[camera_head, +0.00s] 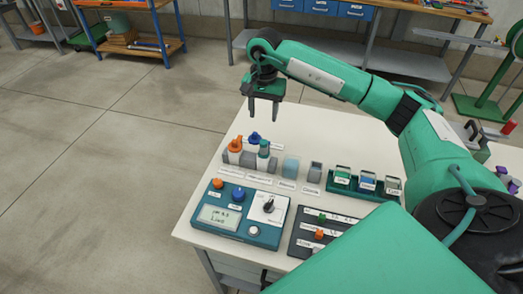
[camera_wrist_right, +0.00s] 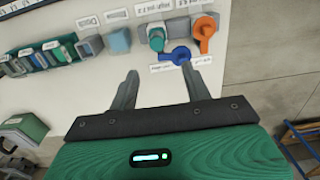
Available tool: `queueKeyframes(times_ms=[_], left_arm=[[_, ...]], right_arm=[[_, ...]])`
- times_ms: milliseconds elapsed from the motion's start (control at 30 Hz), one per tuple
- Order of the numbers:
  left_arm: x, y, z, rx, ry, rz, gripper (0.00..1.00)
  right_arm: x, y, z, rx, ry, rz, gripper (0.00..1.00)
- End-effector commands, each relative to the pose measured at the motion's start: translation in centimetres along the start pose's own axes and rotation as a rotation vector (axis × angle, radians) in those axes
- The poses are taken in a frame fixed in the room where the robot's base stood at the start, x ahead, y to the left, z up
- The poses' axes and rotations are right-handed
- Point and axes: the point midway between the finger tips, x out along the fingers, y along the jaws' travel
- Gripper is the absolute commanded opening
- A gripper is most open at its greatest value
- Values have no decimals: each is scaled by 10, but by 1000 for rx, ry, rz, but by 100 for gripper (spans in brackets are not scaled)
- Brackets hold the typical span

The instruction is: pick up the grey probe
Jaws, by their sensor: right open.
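A short upright grey piece with a teal collar (camera_head: 264,149), which looks like the grey probe, stands in a grey fitting near the table's far left edge. It also shows in the right wrist view (camera_wrist_right: 156,40), ahead of the fingertips. My right gripper (camera_head: 263,110) is open and empty, pointing down above and beyond the piece in the head view. In the right wrist view (camera_wrist_right: 160,73) its two fingers are spread with nothing between them. My left gripper is not in view.
An orange-handled valve (camera_head: 235,146) and a blue-handled valve (camera_head: 254,138) stand close beside the piece. A meter box (camera_head: 240,214), a dark switch panel (camera_head: 320,234) and a green rack (camera_head: 346,188) of small bottles share the white table. Its far strip is clear.

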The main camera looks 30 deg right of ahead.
Motion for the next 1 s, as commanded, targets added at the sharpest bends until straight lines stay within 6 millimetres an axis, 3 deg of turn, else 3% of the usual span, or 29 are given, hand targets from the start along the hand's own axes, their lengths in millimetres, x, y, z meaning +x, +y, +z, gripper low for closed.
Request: queueKeyframes(times_ms=[167,433,733,1000], left_arm=[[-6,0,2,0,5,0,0],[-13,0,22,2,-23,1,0],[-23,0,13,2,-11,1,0],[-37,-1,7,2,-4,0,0]], right_arm=[[22,4,-3,0,6,18,49],[71,4,-2,1,5,15,49],[93,4,1,0,4,14,49],[129,5,4,0,4,13,49]])
